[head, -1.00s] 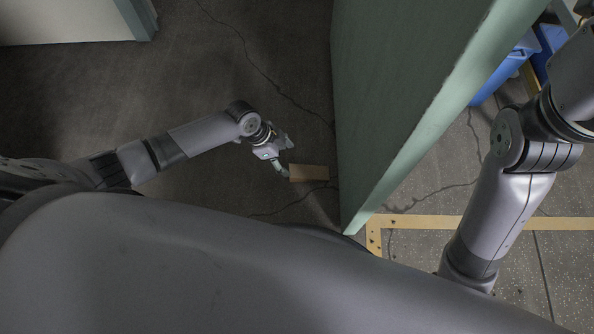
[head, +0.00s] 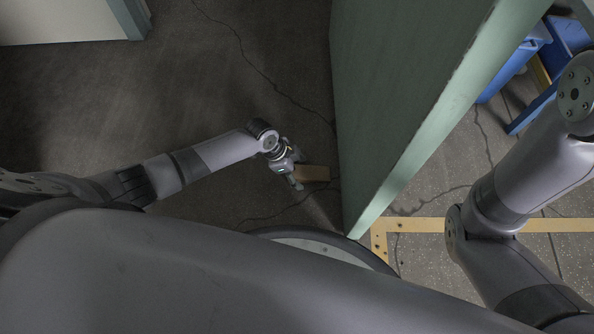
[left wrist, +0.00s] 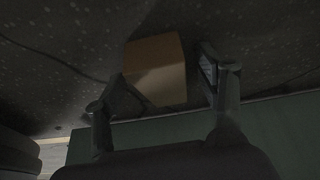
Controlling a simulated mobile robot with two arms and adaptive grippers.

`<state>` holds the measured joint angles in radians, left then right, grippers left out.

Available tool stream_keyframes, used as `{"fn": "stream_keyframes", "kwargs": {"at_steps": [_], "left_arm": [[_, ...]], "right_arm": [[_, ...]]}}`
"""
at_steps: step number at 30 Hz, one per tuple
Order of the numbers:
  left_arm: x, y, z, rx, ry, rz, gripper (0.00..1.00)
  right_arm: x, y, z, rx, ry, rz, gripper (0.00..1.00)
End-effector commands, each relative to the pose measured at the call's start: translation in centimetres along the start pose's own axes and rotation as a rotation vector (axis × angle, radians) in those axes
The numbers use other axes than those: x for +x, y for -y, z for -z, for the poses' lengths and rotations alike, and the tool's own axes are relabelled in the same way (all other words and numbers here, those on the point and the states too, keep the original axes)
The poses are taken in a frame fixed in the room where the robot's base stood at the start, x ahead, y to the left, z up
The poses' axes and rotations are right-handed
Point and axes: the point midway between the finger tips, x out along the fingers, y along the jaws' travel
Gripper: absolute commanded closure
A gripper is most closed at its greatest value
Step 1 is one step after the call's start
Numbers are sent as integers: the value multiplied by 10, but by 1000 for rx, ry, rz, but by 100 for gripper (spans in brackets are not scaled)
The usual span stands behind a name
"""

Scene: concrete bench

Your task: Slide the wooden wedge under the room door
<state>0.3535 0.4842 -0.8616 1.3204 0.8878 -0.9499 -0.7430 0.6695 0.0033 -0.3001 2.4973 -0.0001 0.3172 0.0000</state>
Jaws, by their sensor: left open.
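The wooden wedge (head: 314,173) is a tan block lying on the dark floor, close to the left face of the green door (head: 398,100). My left gripper (head: 297,170) is at the wedge's left end, with its fingers spread. In the left wrist view, the wedge (left wrist: 156,70) shows between and beyond the two open fingers of the left gripper (left wrist: 163,92). The door (left wrist: 240,128) fills the lower part of that view. Whether a finger touches the wedge, I cannot tell. My right arm is at the right of the head view, but its gripper is out of sight.
Yellow tape (head: 470,225) marks the speckled floor right of the door. Blue bins (head: 530,60) stand at the upper right. A pale wall or panel (head: 65,20) is at the upper left. The dark floor (head: 200,80) left of the door is open.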

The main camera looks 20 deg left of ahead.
Motion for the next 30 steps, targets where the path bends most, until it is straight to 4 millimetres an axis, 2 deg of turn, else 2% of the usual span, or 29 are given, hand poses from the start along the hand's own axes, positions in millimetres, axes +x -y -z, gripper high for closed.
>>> {"fn": "stream_keyframes", "kwargs": {"at_steps": [4, 27, 30], "left_arm": [[0, 0, 0, 0, 0, 0, 35], [0, 0, 0, -1, 0, 0, 86], [0, 0, 0, -1, 0, -1, 87]], "right_arm": [[0, 0, 0, 0, 0, 0, 65], [0, 0, 0, 0, -1, 0, 65], [0, 0, 0, 0, -1, 0, 65]]}}
